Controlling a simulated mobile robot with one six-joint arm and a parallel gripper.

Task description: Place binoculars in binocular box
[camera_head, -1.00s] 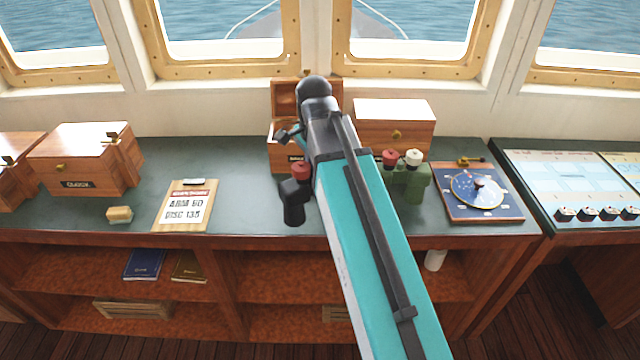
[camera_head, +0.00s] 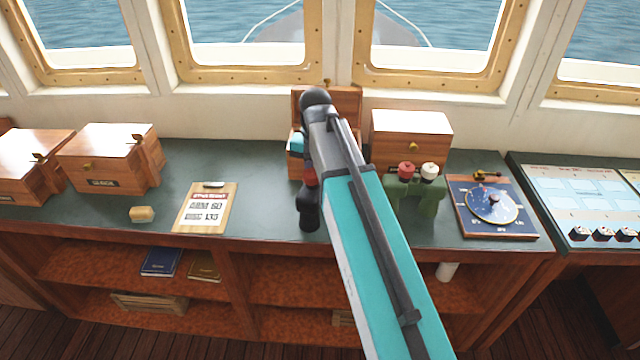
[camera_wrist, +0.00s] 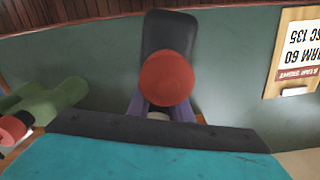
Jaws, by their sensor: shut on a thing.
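The black binoculars with a red eyepiece (camera_head: 310,208) stand at the counter front, partly hidden by my arm. In the wrist view the red eyepiece (camera_wrist: 166,77) faces the camera, with the black body behind it. My gripper (camera_wrist: 163,110) is shut on these binoculars, its purple-grey fingers at either side; in the head view my arm mostly hides it. I cannot tell whether the binoculars touch the counter. An open wooden box (camera_head: 348,102), its lid raised, stands behind my arm, its inside mostly hidden. Green binoculars (camera_head: 415,195) with red and white eyepieces stand to the right.
A closed wooden box (camera_head: 411,138) stands right of the open one. A blue-faced instrument (camera_head: 491,205) is further right. A clipboard (camera_head: 205,208), a small tan block (camera_head: 142,214) and wooden boxes (camera_head: 108,157) lie left. The counter (camera_head: 240,165) is clear between clipboard and open box.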

